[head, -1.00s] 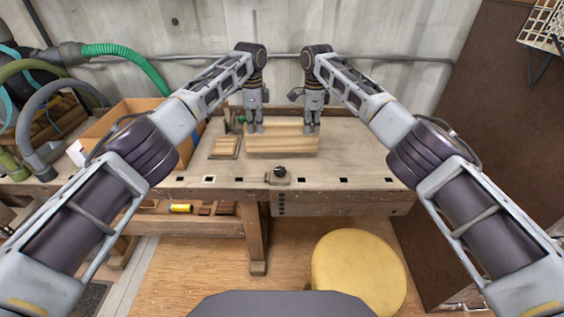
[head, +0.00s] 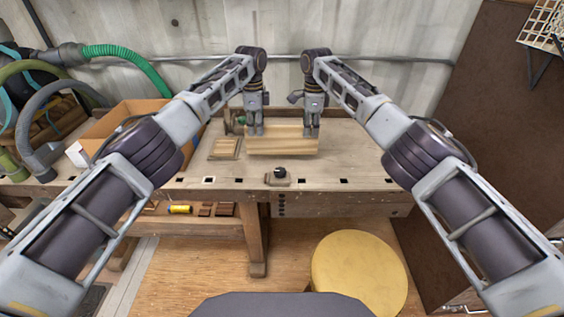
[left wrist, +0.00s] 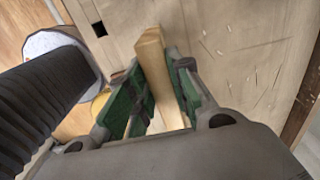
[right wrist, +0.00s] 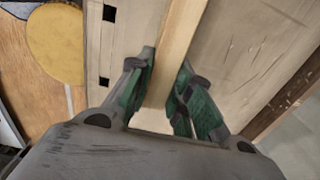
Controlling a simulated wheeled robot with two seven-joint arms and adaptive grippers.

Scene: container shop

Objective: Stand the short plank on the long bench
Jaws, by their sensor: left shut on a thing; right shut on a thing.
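The short plank (head: 282,142) is pale wood and stands on its long edge, its broad face toward me, at or just above the top of the long bench (head: 350,165). My left gripper (head: 256,132) is shut on the plank near its left end. My right gripper (head: 311,134) is shut on it near its right end. In the left wrist view the plank (left wrist: 152,60) runs between the green finger pads. In the right wrist view the plank (right wrist: 178,45) also lies between the pads. Whether its lower edge touches the bench I cannot tell.
A small stack of wood pieces (head: 225,148) lies just left of the plank. A cardboard box (head: 115,125) stands further left. A dark knob (head: 279,173) sits at the bench's front edge. A yellow stool (head: 358,275) stands in front. The bench right of the plank is clear.

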